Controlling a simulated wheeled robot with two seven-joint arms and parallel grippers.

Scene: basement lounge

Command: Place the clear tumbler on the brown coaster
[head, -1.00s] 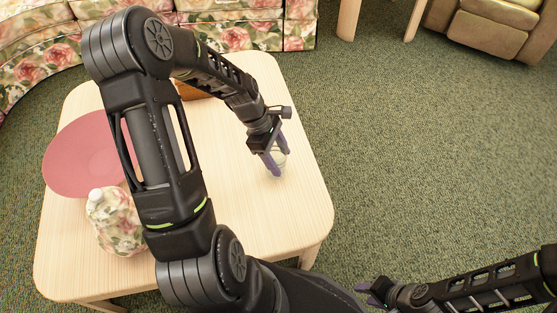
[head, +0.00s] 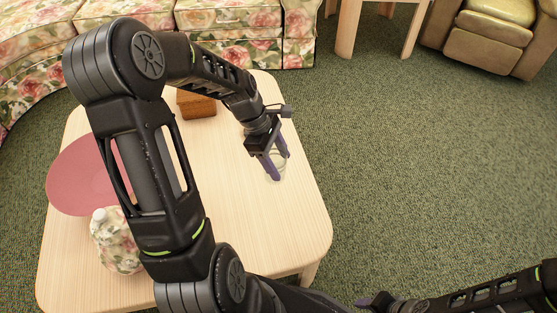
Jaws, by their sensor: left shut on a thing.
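The clear tumbler (head: 274,177) is faint and see-through, between the purple fingers of my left gripper (head: 275,168), over the right part of the pale wooden table (head: 235,215). My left gripper is shut on it. I cannot tell whether the tumbler touches the tabletop. I cannot make out a brown coaster; my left arm covers part of the table. My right gripper (head: 372,301) shows only in part at the bottom edge, away from the table, and its opening is unclear.
A brown box (head: 196,104) stands at the table's back, partly behind my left arm. A pink round plate or mat (head: 80,178) and a floral jar-like object (head: 116,240) are at the left. The table's right front is clear. A floral sofa (head: 230,35) stands behind.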

